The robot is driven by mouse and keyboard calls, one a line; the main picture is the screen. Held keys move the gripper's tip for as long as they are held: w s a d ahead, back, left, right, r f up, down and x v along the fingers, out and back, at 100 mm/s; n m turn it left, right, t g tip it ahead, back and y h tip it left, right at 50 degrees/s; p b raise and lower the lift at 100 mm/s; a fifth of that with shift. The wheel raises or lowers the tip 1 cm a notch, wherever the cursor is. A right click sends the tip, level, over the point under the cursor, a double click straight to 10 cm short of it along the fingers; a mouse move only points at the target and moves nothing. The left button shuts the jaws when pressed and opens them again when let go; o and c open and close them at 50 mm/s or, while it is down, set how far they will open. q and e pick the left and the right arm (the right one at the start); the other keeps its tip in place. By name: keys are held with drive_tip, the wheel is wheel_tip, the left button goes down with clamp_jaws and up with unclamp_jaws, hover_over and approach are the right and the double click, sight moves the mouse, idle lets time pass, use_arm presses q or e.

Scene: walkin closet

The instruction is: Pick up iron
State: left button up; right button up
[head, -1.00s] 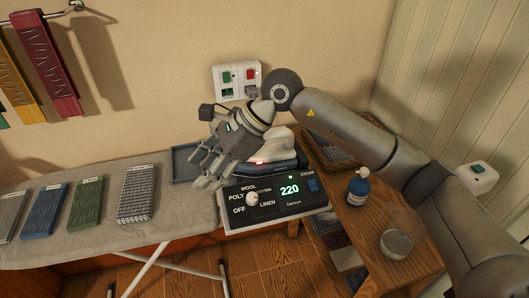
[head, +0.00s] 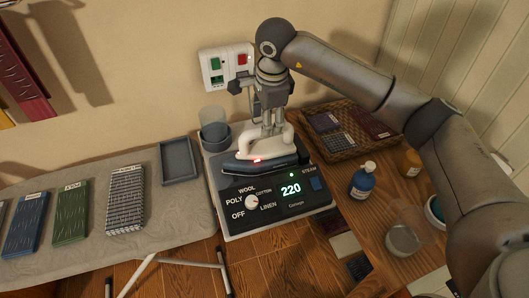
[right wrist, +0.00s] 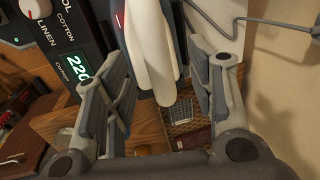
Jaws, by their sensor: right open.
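The iron (head: 262,156), with a white body and handle and a dark base, sits on its dark-panelled station (head: 235,222) with a lit 220 display. My right gripper (head: 271,122) points down over the iron's handle. In the right wrist view, the iron's white handle (right wrist: 152,52) lies between the two spread fingers of my right gripper (right wrist: 165,90), with a visible gap on the right side. The gripper is open. The fingers partly hide the handle in the head view. My left gripper is not in view.
A grey ironing board (head: 185,224) with several coloured fabric swatches lies left. On the wooden table at right are a wicker tray (head: 352,154), a blue bottle (head: 362,182) and a glass (head: 402,240).

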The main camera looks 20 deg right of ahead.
sight(258, 146)
wheel_tip(258, 146, down, 3)
drive_tip(key=shift+w+d+f+p, duration=0.15)
drive_tip(key=shift+p, duration=0.7)
drive_tip(key=shift+f, duration=0.4)
drive_tip(key=shift+w+f, duration=0.15)
drive_tip(key=shift+f, duration=0.15)
drive_tip(key=shift+c, duration=0.7)
drive_tip(key=c, duration=0.5)
clamp_jaws()
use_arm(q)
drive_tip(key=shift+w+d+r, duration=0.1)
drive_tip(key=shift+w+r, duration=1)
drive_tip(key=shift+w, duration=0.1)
